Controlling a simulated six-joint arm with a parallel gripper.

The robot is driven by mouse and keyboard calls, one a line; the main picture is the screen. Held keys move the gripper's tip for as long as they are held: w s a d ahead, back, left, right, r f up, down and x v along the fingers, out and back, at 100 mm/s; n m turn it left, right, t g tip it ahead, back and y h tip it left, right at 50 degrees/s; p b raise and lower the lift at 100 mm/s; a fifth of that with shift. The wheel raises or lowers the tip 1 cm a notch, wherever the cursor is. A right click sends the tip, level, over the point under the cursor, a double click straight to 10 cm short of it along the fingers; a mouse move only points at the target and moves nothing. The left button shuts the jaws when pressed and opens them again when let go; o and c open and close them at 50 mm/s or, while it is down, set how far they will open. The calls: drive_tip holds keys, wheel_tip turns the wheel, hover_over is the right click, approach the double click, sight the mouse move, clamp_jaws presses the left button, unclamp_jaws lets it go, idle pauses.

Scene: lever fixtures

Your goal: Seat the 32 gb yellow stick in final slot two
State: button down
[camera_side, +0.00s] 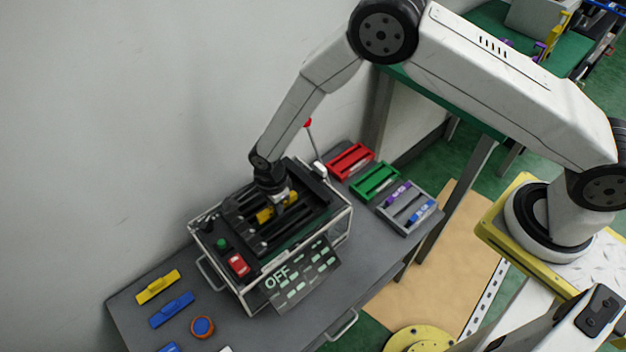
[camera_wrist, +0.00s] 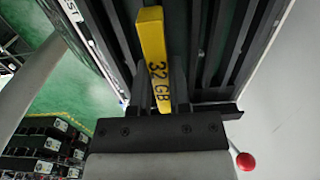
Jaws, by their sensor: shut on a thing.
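My gripper (camera_side: 276,198) is over the black slotted fixture (camera_side: 311,212) in the side view, pointing down. It is shut on the yellow stick (camera_wrist: 151,38), whose "32 GB" marking is readable in the wrist view. The stick also shows in the side view (camera_side: 264,215), on both sides of the jaws, among the fixture's dark slots. I cannot tell whether it is inside a slot or just above one. The wrist view shows the gripper (camera_wrist: 162,102) around the stick, with parallel black slot rails (camera_wrist: 200,50) beside it. No slot numbers are readable.
The fixture has a red switch (camera_side: 238,265), a green button (camera_side: 222,243) and a panel reading OFF (camera_side: 300,275). A red-knobbed lever (camera_side: 308,123) stands behind. Red (camera_side: 350,161), green (camera_side: 374,182) and grey (camera_side: 407,205) trays sit right. A yellow stick (camera_side: 158,287) and blue stick (camera_side: 172,310) lie front left.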

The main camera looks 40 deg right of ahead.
drive_tip(key=shift+f, duration=0.9)
drive_tip(key=shift+c, duration=2.4)
unclamp_jaws()
drive_tip(key=shift+r, duration=0.1)
drive_tip(key=shift+r, duration=3.8)
